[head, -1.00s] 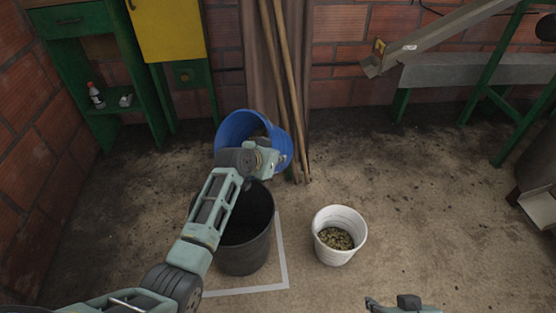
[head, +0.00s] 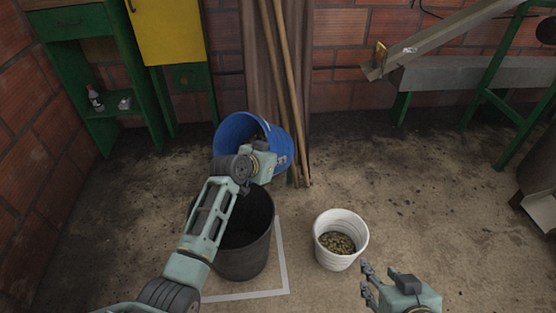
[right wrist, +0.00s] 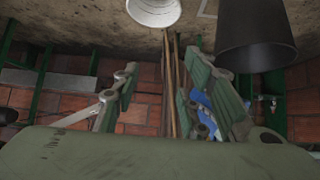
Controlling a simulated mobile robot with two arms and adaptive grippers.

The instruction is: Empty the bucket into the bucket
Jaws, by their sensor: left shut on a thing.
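A blue bucket (head: 232,133) hangs tilted above the back of a black bucket (head: 246,258) in the head view. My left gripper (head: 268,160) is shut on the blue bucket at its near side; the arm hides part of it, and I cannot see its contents. The black bucket stands upright on the floor with a dark inside. A white bucket (head: 340,262) with greenish-brown bits in it stands to its right. My right gripper (head: 369,284) is open and empty, low and right of the white bucket. The right wrist view shows the white bucket (right wrist: 153,12) and black bucket (right wrist: 265,40).
A pale square outline (head: 284,265) is marked on the floor around the black bucket. Wooden poles (head: 288,90) lean at the back wall. A green bench (head: 112,100) stands left, and a metal chute (head: 420,47) is at the back right. The floor at right is mostly clear.

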